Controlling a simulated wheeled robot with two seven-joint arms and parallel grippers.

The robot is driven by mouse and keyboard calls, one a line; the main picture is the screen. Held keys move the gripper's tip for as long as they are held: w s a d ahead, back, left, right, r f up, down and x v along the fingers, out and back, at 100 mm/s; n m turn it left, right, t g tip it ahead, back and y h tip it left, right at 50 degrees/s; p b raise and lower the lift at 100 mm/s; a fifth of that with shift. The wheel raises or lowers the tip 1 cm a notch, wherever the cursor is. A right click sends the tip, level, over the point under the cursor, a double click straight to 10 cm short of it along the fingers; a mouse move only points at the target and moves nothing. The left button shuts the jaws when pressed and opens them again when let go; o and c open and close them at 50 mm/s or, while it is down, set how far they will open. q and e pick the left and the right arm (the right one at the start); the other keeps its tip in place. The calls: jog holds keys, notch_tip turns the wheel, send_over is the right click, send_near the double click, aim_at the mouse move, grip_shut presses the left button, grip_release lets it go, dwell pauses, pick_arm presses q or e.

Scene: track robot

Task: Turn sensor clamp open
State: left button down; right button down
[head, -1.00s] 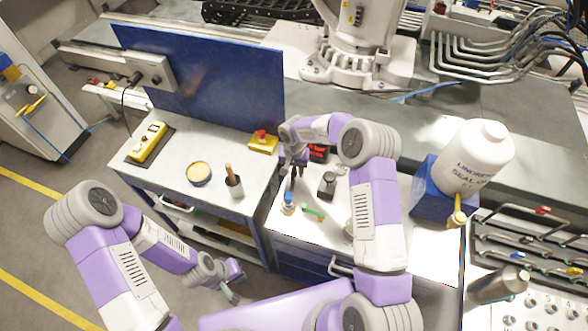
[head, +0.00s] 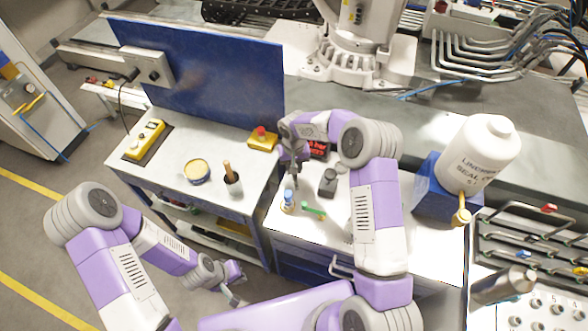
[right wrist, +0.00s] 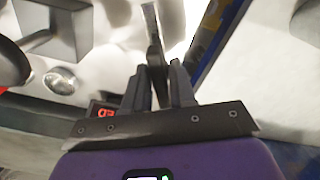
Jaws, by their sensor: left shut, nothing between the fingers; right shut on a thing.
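My right gripper (head: 291,180) points down over the right part of the workbench, just above a small blue-topped yellow item (head: 287,202). In the right wrist view, its two dark fingers (right wrist: 157,85) are shut on a thin dark lever-like part (right wrist: 154,52), with a grey strip beyond it. I cannot tell for sure whether this part belongs to the sensor clamp. A green piece (head: 314,212) lies beside the blue-topped item. My left gripper (head: 236,296) is shut and empty, low in front of the bench and away from it.
A dark block (head: 327,183) and a red-lit display (head: 318,150) stand close to my right gripper. A large white bottle (head: 476,155) stands on the right.

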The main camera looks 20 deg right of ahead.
jog(key=n+b, duration=0.1)
jog(key=n, duration=0.1)
jog(key=shift+n, duration=0.4)
jog(key=n+b, duration=0.1)
jog(key=n, duration=0.1)
jog(key=shift+n, duration=0.4)
jog(key=n, duration=0.3)
jog(key=shift+b, duration=0.4)
jog(key=shift+n, duration=1.9)
jog(key=c, duration=0.9)
grip_release()
jog(key=shift+r, duration=0.15)
